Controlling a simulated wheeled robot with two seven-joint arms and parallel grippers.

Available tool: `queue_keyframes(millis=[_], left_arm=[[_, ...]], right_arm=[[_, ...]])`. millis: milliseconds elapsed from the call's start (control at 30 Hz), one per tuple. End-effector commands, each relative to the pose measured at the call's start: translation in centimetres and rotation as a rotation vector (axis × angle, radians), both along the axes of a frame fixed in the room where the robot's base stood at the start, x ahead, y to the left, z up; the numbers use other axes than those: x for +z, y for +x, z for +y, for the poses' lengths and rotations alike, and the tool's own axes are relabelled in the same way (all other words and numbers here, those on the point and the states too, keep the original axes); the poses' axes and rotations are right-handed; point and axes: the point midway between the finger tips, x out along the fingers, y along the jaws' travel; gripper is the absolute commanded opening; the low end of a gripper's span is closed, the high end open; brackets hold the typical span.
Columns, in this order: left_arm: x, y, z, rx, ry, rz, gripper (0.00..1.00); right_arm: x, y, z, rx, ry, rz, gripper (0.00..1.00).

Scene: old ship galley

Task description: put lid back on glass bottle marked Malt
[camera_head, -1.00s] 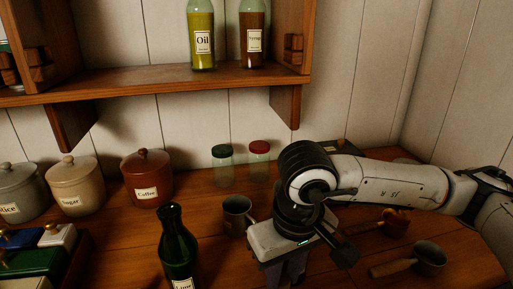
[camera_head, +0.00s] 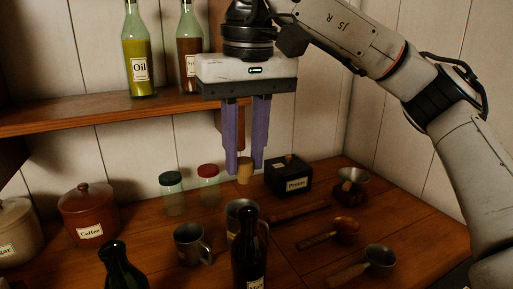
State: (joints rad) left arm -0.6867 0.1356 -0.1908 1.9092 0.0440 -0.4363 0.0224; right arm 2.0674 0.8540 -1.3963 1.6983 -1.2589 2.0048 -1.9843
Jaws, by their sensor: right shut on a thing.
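My right gripper (camera_head: 244,167) points straight down, its purple fingers shut on a small tan cork lid (camera_head: 245,174). It holds the cork in the air, in front of the back wall in the picture. A dark glass bottle (camera_head: 250,238) stands upright on the counter at the bottom middle, its label cut by the frame edge but seeming to begin with "Ma". The cork shows above the bottle's neck in the picture, apart from it. My left gripper is out of view.
A dark green bottle (camera_head: 121,268) stands front left. A metal mug (camera_head: 190,245) is left of the dark bottle. Jars (camera_head: 172,192), a black box (camera_head: 289,174) and ladles (camera_head: 378,261) stand or lie around. A shelf (camera_head: 60,117) with bottles is at upper left.

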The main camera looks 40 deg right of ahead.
Motion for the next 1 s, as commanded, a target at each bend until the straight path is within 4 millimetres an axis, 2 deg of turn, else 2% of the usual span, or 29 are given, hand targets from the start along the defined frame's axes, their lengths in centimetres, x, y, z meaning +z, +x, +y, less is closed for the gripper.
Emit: queue_keyframes(millis=[167,567,733,1000], left_arm=[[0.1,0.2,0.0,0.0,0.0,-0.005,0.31],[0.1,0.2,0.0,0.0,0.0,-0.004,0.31],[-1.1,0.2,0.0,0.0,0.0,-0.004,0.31],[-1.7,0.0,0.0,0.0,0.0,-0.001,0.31]], right_arm=[[0.0,0.1,-0.4,-0.003,-0.002,0.004,0.03],[-3.8,0.0,-0.4,-0.004,-0.002,0.004,0.03],[-5.3,0.1,-0.4,-0.006,-0.001,0.001,0.03],[-6.0,0.1,-0.4,-0.006,-0.001,0.0,0.03]])
